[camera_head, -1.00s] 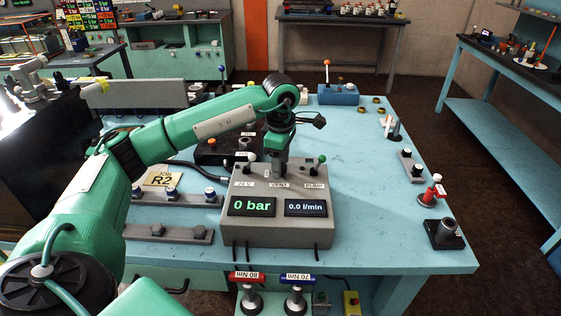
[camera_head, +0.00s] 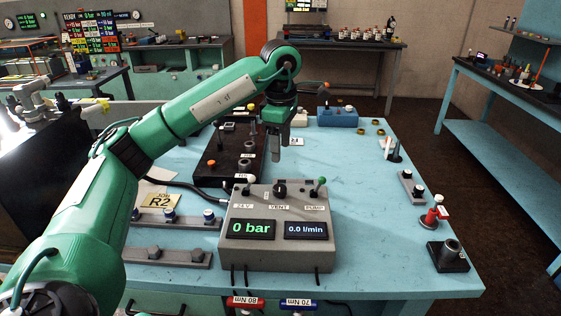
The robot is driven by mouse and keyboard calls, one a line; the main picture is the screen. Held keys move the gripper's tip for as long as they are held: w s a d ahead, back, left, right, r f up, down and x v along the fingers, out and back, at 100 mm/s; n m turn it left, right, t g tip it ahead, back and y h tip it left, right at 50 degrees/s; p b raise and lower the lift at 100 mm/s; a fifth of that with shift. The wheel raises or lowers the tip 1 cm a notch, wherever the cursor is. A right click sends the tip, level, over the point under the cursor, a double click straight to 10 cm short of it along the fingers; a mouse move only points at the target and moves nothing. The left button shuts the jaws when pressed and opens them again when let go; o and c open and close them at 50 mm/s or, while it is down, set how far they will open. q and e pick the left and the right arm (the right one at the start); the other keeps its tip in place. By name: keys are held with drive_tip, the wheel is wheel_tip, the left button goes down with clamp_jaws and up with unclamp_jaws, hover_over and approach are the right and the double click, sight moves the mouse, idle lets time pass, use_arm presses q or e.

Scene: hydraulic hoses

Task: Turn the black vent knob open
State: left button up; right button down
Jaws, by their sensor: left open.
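The black vent knob (camera_head: 280,190) stands on top of a grey control box (camera_head: 276,259), above the VENT label and between the 24 V switch and the green PUMP lever (camera_head: 320,184). The box's displays read 0 bar and 0.0 l/min. My left gripper (camera_head: 276,156) is open and empty, pointing down, above and behind the knob and clear of it. Its fingers overlap in this view, so the gap does not show. My right gripper is out of view.
A dark panel with fittings (camera_head: 229,163) lies behind the box to the left. Hose fittings on bars (camera_head: 168,256) lie left. A blue box (camera_head: 337,117) stands at the back. Grey and red fittings (camera_head: 434,216) line the right edge. The table right of the box is clear.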

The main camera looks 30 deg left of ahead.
use_arm(q)
wheel_tip(320, 180, up, 2)
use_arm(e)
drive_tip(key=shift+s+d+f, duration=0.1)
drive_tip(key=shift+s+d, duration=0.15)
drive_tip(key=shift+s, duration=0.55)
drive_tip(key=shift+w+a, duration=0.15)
